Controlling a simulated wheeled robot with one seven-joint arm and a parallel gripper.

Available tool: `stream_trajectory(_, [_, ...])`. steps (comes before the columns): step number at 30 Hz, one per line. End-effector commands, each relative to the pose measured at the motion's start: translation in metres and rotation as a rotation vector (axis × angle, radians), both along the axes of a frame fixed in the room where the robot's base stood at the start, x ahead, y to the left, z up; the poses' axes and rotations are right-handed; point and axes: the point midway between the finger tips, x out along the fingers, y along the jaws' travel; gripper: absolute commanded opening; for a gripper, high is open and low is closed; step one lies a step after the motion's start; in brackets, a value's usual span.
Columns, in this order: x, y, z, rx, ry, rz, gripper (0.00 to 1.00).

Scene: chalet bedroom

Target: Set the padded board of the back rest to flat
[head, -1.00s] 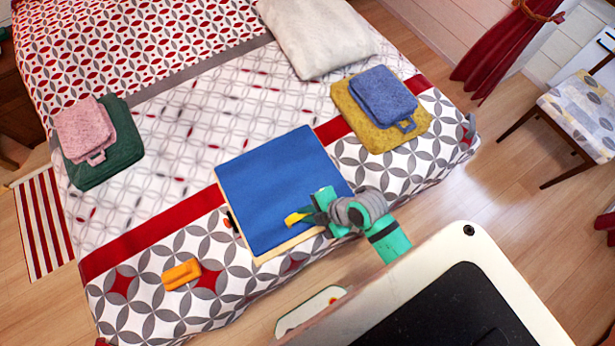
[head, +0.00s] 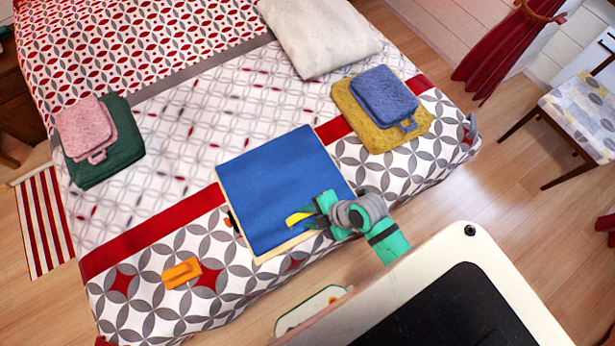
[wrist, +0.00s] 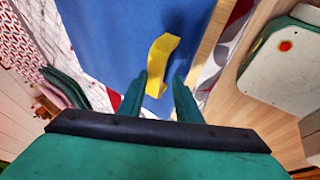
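The back rest's padded board (head: 275,180) is blue with a pale wooden edge and lies on the near part of the bed. From this high view I cannot tell its exact tilt. A yellow tab (head: 298,217) shows at its near side; it also shows in the wrist view (wrist: 161,58) as a bent strip over the blue padding. My gripper (head: 316,212) is over the board's near right part. In the wrist view its green fingers (wrist: 157,95) are apart, with the tab's near end between them. I see a gap beside the tab, and contact is not clear.
An orange block (head: 182,273) lies on the bed left of the board. Folded pink (head: 85,128) and blue (head: 384,95) towels lie farther off on green and mustard ones. A white pillow (head: 318,35) is at the back. A chair (head: 583,110) stands right on open floor.

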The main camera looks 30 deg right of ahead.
Motion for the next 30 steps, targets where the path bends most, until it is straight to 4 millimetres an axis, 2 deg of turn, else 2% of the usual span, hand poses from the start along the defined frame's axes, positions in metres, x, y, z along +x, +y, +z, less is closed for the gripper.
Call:
stream_trajectory(7, [-0.007,-0.007,0.016,-0.002,-0.004,-0.001,0.31])
stream_trajectory(15, [-0.029,-0.026,0.057,-0.004,0.0,-0.002,0.31])
stream_trajectory(21, [-0.041,-0.036,0.08,-0.002,0.001,-0.001,0.31])
stream_trajectory(30, [-0.046,-0.039,0.089,-0.001,0.002,0.002,0.31])
